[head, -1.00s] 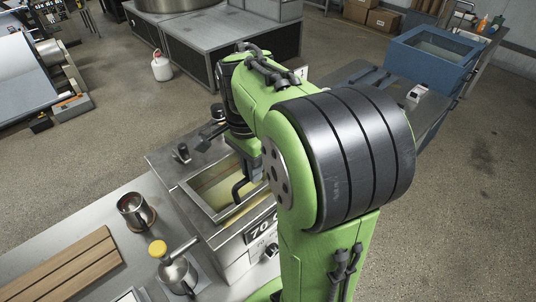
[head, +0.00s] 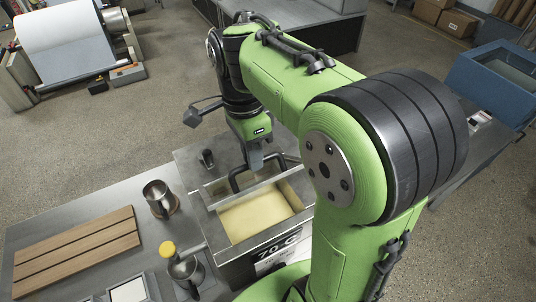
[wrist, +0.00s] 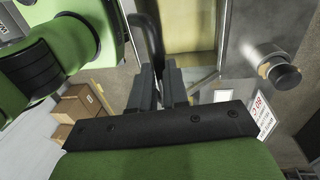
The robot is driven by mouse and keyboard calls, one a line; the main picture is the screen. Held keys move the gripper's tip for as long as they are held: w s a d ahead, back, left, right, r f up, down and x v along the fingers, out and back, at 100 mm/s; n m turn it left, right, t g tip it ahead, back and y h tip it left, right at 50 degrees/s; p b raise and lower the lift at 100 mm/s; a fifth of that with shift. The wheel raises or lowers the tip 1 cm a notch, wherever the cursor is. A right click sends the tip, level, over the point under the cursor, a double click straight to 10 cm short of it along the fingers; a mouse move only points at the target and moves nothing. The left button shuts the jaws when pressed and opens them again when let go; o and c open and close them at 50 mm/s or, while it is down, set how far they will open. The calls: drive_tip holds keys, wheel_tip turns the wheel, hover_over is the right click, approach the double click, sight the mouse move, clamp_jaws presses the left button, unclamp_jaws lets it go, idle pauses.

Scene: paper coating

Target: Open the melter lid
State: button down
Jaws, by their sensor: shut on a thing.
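The melter (head: 238,238) is a steel box with a rectangular opening, and pale yellow wax (head: 255,214) shows inside it. Its lid (head: 222,190) appears tilted up steeply along the far side of the opening, seen nearly edge-on. The lid's black bar handle (head: 236,178) faces my gripper (head: 256,160). My gripper is shut on this handle. In the wrist view the dark handle (wrist: 153,35) runs up from between the two fingers of my gripper (wrist: 160,82). The exact tilt of the lid is hard to tell.
A blue tub (head: 503,82) is at the far right. The melter's right side is hidden behind my arm.

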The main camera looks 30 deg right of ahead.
drive_tip(key=w+r+g, duration=0.2)
drive_tip(key=w, duration=1)
drive_tip(key=shift+w+a, duration=0.15)
drive_tip(key=shift+w, duration=0.15)
drive_tip(key=shift+f, duration=0.1)
drive_tip(key=c, duration=1.5)
unclamp_jaws()
drive_tip(key=o, duration=0.4)
drive_tip(key=shift+w, duration=0.25)
drive_tip(key=shift+s, duration=0.1)
drive_tip(key=shift+s+r, duration=0.1)
drive_tip(key=shift+r, duration=0.1)
